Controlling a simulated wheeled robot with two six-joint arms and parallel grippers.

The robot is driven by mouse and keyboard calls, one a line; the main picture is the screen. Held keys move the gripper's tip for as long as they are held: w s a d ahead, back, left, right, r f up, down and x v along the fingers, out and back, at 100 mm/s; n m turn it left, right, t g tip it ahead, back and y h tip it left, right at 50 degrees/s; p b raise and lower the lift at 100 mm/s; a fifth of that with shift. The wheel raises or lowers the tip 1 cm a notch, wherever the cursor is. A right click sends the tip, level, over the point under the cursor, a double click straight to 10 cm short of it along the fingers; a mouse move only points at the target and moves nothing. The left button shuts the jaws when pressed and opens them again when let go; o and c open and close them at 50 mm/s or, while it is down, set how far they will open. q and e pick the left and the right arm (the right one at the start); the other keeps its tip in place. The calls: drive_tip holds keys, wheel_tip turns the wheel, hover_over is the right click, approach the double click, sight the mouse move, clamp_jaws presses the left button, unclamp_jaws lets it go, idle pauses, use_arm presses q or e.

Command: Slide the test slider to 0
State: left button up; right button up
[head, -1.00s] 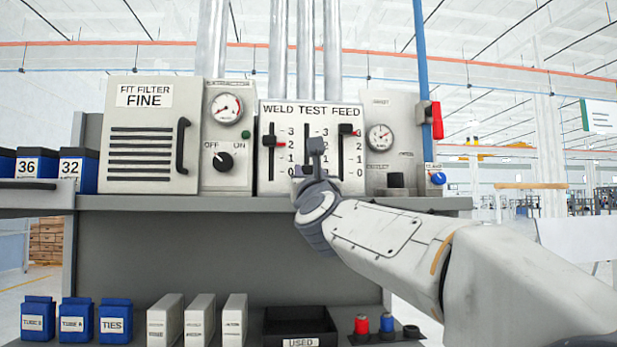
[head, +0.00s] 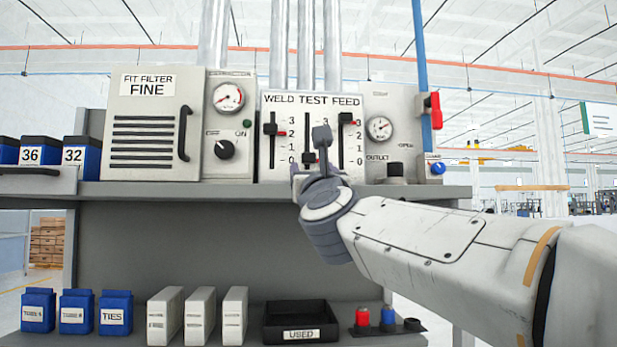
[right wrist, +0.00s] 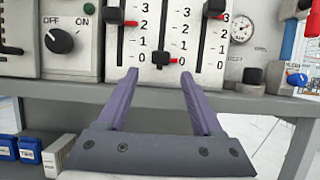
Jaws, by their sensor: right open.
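The WELD TEST FEED panel (head: 328,103) stands on the shelf. The middle, TEST slider (head: 309,158) has its black knob at the bottom of its slot, level with the 0 mark; it also shows in the right wrist view (right wrist: 161,57). My right gripper (right wrist: 160,75) is open, its two purple fingers pointing at the panel. The knob shows just beyond and between the fingertips, with no finger visibly touching it. In the head view my right wrist hides the panel's lower edge. My left gripper is not in view.
The WELD slider (head: 270,129) sits between 2 and 3, and the FEED slider (head: 346,118) near 3. An OFF/ON dial (head: 225,149) is to the left, a gauge (head: 379,128) to the right. The shelf (head: 150,191) runs under the panel.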

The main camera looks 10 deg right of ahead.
drive_tip(key=b+v, duration=0.1)
drive_tip(key=v, duration=0.3)
drive_tip(key=shift+f, duration=0.1)
idle(0.3)
